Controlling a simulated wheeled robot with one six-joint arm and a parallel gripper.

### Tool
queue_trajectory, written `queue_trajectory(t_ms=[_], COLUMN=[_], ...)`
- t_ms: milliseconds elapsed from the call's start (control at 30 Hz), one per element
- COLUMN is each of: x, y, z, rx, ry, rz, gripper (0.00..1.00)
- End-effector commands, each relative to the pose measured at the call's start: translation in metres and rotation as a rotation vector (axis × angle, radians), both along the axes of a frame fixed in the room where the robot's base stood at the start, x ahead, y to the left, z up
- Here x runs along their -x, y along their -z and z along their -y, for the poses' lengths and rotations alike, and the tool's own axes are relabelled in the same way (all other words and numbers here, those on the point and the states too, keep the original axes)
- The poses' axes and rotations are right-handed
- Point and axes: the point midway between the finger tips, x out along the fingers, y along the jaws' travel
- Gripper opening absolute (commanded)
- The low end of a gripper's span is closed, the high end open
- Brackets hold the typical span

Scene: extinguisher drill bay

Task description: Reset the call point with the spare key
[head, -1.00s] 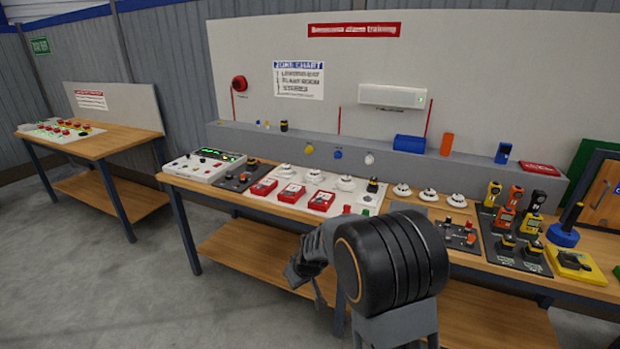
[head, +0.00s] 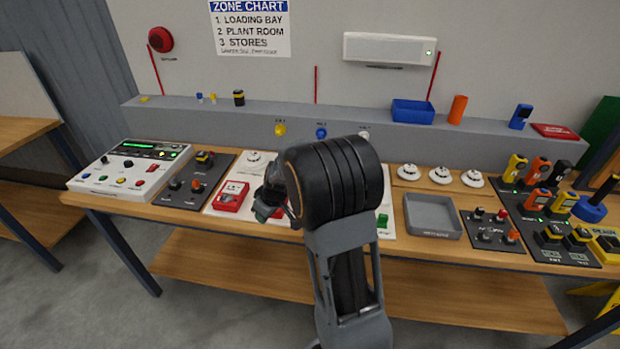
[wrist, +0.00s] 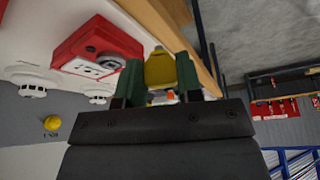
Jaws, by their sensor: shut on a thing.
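My gripper (head: 270,206) is over the front of the white board, beside the red call points. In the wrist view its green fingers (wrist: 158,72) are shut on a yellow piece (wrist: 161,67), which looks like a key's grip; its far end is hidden. A red call point (wrist: 96,48) with a white face and a round grey fitting lies just left of the fingers, apart from the yellow piece. In the head view one red call point (head: 231,196) shows clearly; my arm hides most of the others.
Yellow (head: 279,129) and blue (head: 321,133) discs hang on the grey ledge. A control panel (head: 130,167) stands left. A grey tray (head: 433,232) lies right of my arm, with detectors (head: 439,175) behind it and handheld devices (head: 537,197) farther right.

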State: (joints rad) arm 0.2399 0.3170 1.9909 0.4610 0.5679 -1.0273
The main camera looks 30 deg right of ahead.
Motion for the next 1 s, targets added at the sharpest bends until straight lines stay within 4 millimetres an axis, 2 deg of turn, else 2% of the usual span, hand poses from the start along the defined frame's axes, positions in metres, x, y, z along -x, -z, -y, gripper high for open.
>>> queue_trajectory(t_ms=[33,200,300,400,500,667,1000], x=[0.0,0.01,0.02,0.028,0.034,0.038,0.038], y=[-0.004,-0.024,-0.034,-0.042,-0.047,-0.048,-0.027], z=[0.028,0.097,0.128,0.149,0.161,0.167,0.166], rx=[0.0,-0.001,0.001,-0.001,-0.001,-0.001,-0.001], ry=[-0.028,-0.182,-0.258,-0.316,-0.354,-0.379,-0.379], rz=[0.002,0.002,0.002,0.001,0.001,-0.001,-0.001], gripper=[0.11,0.11,0.11,0.11,0.11,0.11,0.11])
